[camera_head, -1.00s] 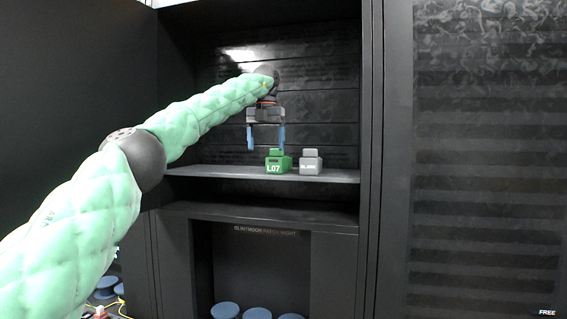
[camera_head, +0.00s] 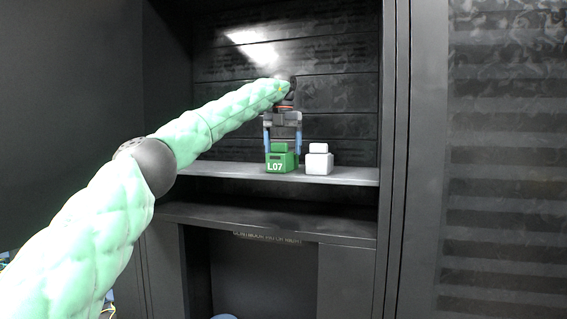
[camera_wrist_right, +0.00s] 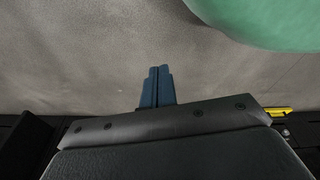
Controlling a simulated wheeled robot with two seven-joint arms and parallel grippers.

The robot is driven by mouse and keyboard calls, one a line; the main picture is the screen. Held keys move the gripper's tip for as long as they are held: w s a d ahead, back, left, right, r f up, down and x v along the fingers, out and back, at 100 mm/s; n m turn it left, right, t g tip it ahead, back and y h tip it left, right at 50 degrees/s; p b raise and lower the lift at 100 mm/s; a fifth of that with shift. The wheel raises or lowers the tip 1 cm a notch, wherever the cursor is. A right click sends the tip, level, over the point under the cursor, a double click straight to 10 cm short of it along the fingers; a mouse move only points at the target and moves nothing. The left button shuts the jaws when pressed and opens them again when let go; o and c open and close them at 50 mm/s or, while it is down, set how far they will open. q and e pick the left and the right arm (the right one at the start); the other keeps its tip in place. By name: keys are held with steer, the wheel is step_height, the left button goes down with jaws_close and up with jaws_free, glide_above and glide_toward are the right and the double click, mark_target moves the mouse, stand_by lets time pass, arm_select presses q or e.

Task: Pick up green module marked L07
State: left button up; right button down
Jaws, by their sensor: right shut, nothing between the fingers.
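The green module marked L07 (camera_head: 281,162) stands upright on the shelf (camera_head: 235,171), with a smaller green block on top. My left gripper (camera_head: 282,150) hangs over it in the head view, fingers pointing down and apart. One blue finger shows at each side of the module's upper part. I cannot tell whether the fingers touch it or are a little behind it. My right gripper (camera_wrist_right: 157,72) shows in the right wrist view, its blue fingers pressed together and empty, over a grey surface.
A white module (camera_head: 319,163) of similar shape stands close to the right of the green one, with a small gap. The dark cabinet's side wall (camera_head: 394,130) rises further right. A lower ledge (camera_head: 270,218) runs below the shelf.

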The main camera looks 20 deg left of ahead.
mark_target(283, 159)
arm_select(q)
steer(key=f+p, duration=0.1)
steer(key=s+f+p, duration=0.1)
steer(key=f, duration=0.1)
steer(key=shift+d, duration=0.1)
steer(key=shift+f, duration=0.3)
steer(key=shift+w+f, duration=0.3)
steer(key=shift+f, duration=0.2)
steer(key=shift+s+r, duration=0.1)
steer(key=shift+s, duration=0.05)
steer(key=c, duration=1.2)
arm_select(e)
steer(key=s+d+f, duration=0.1)
steer(key=s, duration=0.4)
steer(key=shift+s, duration=0.4)
steer(key=shift+f, duration=0.2)
